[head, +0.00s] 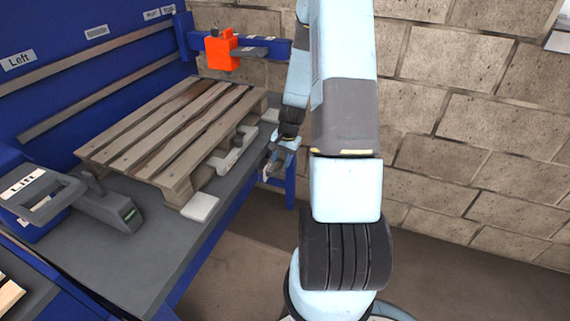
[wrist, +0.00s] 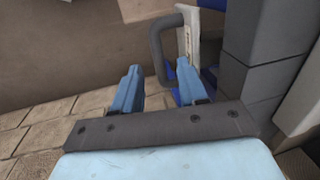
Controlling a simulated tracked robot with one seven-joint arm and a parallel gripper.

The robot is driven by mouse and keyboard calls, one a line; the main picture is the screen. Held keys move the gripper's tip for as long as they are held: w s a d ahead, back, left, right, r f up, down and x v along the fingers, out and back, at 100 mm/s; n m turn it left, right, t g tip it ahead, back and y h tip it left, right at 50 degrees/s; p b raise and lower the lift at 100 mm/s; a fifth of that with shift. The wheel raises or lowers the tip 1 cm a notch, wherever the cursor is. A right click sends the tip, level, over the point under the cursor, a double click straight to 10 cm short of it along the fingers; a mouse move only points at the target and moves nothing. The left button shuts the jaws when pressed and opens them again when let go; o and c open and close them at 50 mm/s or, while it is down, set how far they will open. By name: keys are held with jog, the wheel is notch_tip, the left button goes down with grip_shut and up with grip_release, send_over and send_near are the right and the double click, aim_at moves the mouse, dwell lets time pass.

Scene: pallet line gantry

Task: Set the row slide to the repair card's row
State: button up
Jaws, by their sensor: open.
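My gripper (head: 277,168) is open and empty at the right end of the grey bench. In the wrist view its two blue fingers (wrist: 157,75) stand apart. A dark grey U-shaped handle (wrist: 157,50) on a white labelled plate (wrist: 187,38) shows beyond them; its upright bar appears between the fingertips, and I cannot tell whether it touches them. This may be the row slide's handle, and its label is unreadable. In the head view my gripper and arm hide that spot. No repair card can be made out for certain; a pale sheet (head: 559,40) on the wall is cut off.
A wooden pallet (head: 180,130) lies on the grey bench (head: 150,255). An orange block (head: 221,50) sits on a blue beam (head: 265,42) behind it. A grey handle labelled Lift (head: 40,195) is at the left. Floor right of the bench is clear.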

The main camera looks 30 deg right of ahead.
aim_at(280, 168)
jog(key=shift+w+a+f, duration=0.1)
jog(key=shift+w+f, duration=0.05)
jog(key=shift+f, duration=0.75)
jog(key=shift+w+a+f, duration=0.1)
jog(key=shift+f, duration=0.8)
jog(key=shift+c, duration=0.4)
grip_shut()
